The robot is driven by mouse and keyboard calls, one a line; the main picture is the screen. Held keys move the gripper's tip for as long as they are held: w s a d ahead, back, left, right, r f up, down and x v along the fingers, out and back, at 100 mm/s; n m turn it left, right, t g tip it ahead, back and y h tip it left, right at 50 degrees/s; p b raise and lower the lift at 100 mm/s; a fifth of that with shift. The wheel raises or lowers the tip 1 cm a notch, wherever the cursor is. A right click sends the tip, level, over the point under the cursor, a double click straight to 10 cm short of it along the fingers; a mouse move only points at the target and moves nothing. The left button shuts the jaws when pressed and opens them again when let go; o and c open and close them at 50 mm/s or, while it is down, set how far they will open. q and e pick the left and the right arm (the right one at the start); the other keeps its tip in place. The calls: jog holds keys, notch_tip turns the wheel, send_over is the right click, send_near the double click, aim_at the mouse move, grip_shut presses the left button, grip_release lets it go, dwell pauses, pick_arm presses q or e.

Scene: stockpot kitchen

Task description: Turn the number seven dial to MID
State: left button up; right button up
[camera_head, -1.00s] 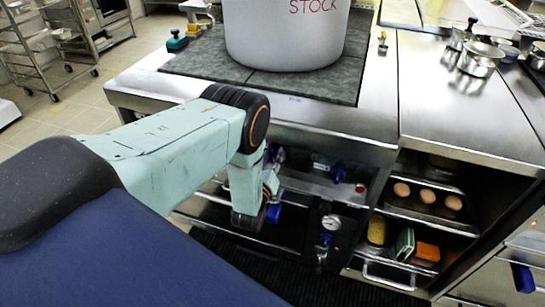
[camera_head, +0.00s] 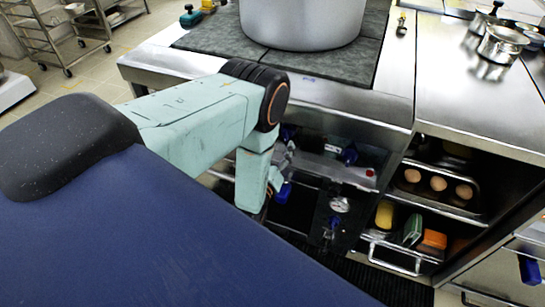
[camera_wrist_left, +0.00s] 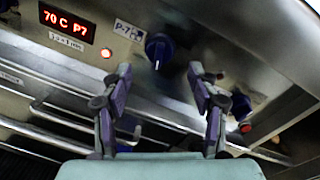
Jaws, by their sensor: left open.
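The number seven dial is a dark blue knob (camera_wrist_left: 159,48) beside a P-7 label (camera_wrist_left: 128,31) on the steel front panel. A pale mark shows at the knob's lower edge; I cannot read its setting. My left gripper (camera_wrist_left: 160,73) is open in the left wrist view, its purple-grey fingers to either side of and below the knob in the picture, with nothing between them. Contact with the knob is not visible. In the head view the knob (camera_head: 288,132) is partly hidden by my left arm, and the gripper (camera_head: 276,172) is near the panel. My right gripper is not in view.
A red display (camera_wrist_left: 67,23) reads 70 C P7. A second blue knob (camera_wrist_left: 240,105) and a red button (camera_wrist_left: 245,127) lie to the right. A large stockpot (camera_head: 303,22) stands on the hob above. An open shelf unit holds eggs (camera_head: 438,184).

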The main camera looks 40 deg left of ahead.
pick_arm(q)
jog(key=v, duration=0.5)
jog(key=shift+s+d, duration=0.1)
jog(key=shift+s, duration=0.25)
